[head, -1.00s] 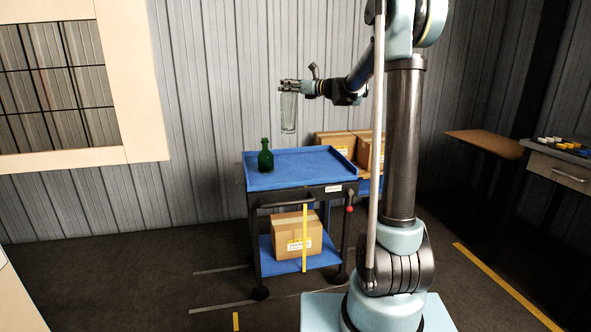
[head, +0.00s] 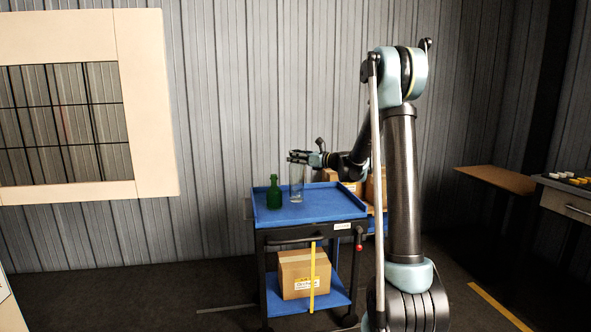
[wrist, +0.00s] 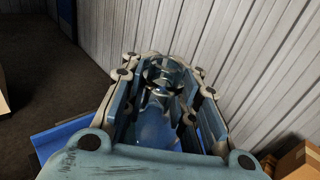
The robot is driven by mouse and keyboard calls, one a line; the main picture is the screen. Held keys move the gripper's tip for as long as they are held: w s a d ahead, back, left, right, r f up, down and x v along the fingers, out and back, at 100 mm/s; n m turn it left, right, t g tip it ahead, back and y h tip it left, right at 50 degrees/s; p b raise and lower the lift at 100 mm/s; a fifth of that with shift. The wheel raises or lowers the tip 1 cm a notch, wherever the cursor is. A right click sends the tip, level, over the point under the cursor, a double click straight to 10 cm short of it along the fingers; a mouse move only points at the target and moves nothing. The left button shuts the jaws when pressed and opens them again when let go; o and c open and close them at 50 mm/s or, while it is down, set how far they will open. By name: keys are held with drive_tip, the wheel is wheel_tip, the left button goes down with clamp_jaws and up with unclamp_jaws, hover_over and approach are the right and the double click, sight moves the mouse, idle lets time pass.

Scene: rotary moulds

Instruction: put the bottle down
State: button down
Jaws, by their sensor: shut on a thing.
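A clear glass bottle (head: 296,185) is upright at the blue top tray of the cart (head: 330,207), its base at or just above the tray; I cannot tell whether it touches. My gripper (head: 298,157) is shut on the bottle's upper part. In the wrist view the clear bottle (wrist: 160,125) shows between the fingers of my gripper (wrist: 163,85). A green bottle (head: 274,195) stands upright on the tray to the left of the clear one, with a small gap between them.
A cardboard box (head: 303,274) sits on the cart's lower shelf. More boxes (head: 376,188) stand behind the cart at right. A wooden table (head: 497,180) is at the far right. The tray's front right part is clear.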

sight(295, 164)
drive_tip(key=shift+f, duration=1.9)
drive_tip(key=c, duration=1.2)
unclamp_jaws()
